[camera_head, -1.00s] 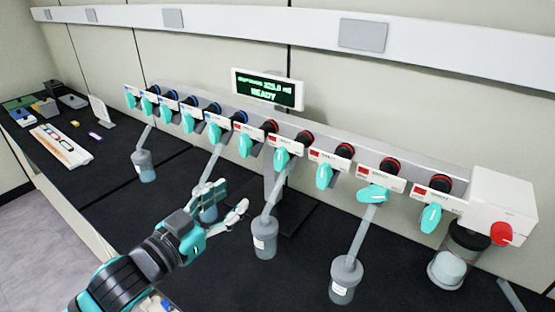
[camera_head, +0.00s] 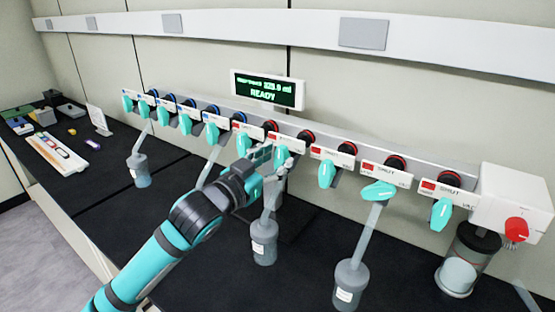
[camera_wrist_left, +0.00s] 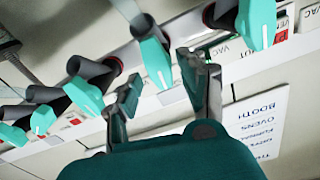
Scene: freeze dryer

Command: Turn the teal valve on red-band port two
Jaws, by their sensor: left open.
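A row of teal valves hangs along the manifold, with blue bands at left and red bands at right. Counted from the left, the second red-band valve (camera_head: 283,155) is partly covered by my left gripper (camera_head: 268,157). Port numbers are too small to read. In the left wrist view, my left gripper (camera_wrist_left: 165,88) is open, with a teal valve (camera_wrist_left: 155,62) showing in the gap between its fingers, beyond the tips. I cannot tell if either finger touches it. Another teal valve (camera_wrist_left: 257,22) is just to the right there. My right gripper is out of view.
Flasks hang below some ports; one (camera_head: 264,240) is just under my left gripper, another (camera_head: 349,280) further right. A display (camera_head: 267,90) reading READY stands behind the manifold. A red knob (camera_head: 516,229) is on the right end box. A tray (camera_head: 58,152) lies at far left.

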